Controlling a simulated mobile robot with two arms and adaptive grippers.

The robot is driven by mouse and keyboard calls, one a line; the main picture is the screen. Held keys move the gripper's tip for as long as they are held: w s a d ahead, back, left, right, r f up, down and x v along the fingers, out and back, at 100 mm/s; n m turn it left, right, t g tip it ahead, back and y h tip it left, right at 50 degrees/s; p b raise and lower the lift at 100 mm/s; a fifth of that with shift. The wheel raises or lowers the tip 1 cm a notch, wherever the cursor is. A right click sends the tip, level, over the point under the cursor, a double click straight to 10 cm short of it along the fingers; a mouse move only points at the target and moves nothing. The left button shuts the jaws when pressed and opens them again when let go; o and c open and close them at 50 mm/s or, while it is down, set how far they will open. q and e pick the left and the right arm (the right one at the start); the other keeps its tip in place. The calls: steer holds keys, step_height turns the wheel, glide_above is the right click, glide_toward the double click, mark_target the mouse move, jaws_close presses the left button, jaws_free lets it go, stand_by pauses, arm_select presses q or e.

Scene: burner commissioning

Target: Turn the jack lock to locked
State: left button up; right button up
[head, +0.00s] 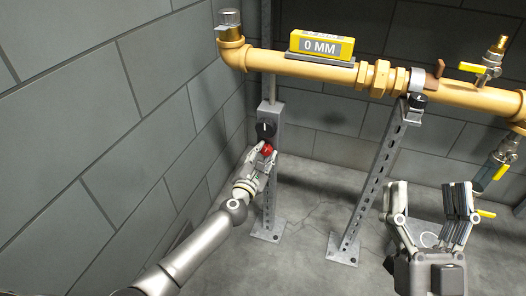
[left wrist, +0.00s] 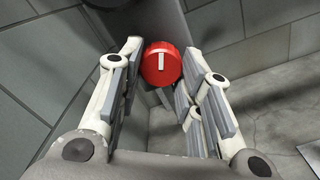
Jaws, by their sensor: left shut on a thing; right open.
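A red round knob (head: 267,150), which looks like the jack lock, sits low on the head of the left grey jack stand (head: 270,115). In the left wrist view the red knob (left wrist: 158,72) faces me, its white mark running nearly upright. My left gripper (head: 262,158) has its fingers on both sides of the knob and is shut on it; the fingers also show in the left wrist view (left wrist: 163,64). A black knob (head: 265,130) sits just above the red one. My right gripper (head: 432,200) is open and empty, well to the right, in front of the floor.
A yellow pipe (head: 285,64) runs across above the stands, bearing a yellow level reading 0 MM (head: 320,46). A second slanted stand (head: 378,175) stands to the right. Yellow-handled valves (head: 480,69) are at the far right. A block wall (head: 90,110) closes the left side.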

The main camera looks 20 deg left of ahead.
arm_select(q)
steer(key=m+p, duration=0.1)
steer(key=m, duration=0.1)
steer(key=shift+m+p, duration=0.35)
steer(key=shift+m, duration=0.05)
steer(key=m+p, duration=0.1)
steer(key=m, duration=0.1)
steer(key=shift+r+m, duration=0.1)
steer(key=shift+m, duration=0.3)
arm_select(e)
steer(key=w+f+g+h, duration=0.3)
steer(key=f+g, duration=0.5)
steer(key=f, duration=0.4)
arm_select(q)
steer(key=m+p, duration=0.1)
steer(key=m, duration=0.2)
steer(key=shift+m+p, duration=0.3)
steer(key=m+p, duration=0.1)
steer(key=m, duration=0.2)
steer(key=shift+m, duration=0.5)
arm_select(e)
steer(key=s+d+f+g+h, duration=0.1)
steer(key=s+d+f+g, duration=0.1)
steer(key=f, duration=0.4)
steer(key=s+d+f+g+h, duration=0.1)
steer(key=s+d+f+g, duration=0.1)
steer(key=s+f+g, duration=0.3)
steer(key=shift+s+d+f+m+g, duration=0.2)
steer(key=shift+d+f+m+g, duration=0.15)
steer(key=shift+f+g, duration=0.35)
